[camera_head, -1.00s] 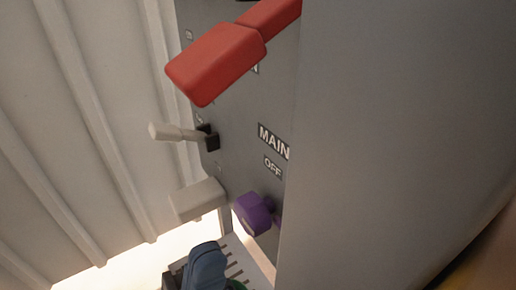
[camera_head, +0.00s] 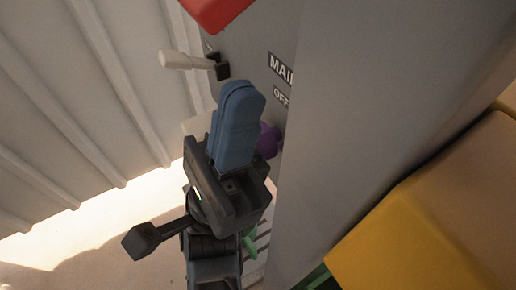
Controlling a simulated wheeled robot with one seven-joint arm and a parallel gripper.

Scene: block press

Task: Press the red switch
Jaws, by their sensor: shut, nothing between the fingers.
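The red switch (camera_head: 218,12) is a thick red lever on the grey panel, cut off by the top edge of the head view, so only its lower end shows. My gripper (camera_head: 241,97) has blue fingers closed together, pointing up, with nothing between them. It is below the red switch and apart from it in the picture. It stands in front of the lower panel and hides part of a purple knob (camera_head: 268,141) and a pale block (camera_head: 196,126).
A white toggle lever (camera_head: 187,60) sticks out left of the panel. The grey cabinet side (camera_head: 380,110) fills the right. A yellow block (camera_head: 400,245) is at lower right. A ribbed pale wall (camera_head: 75,110) stands at left, with open floor (camera_head: 90,240) below.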

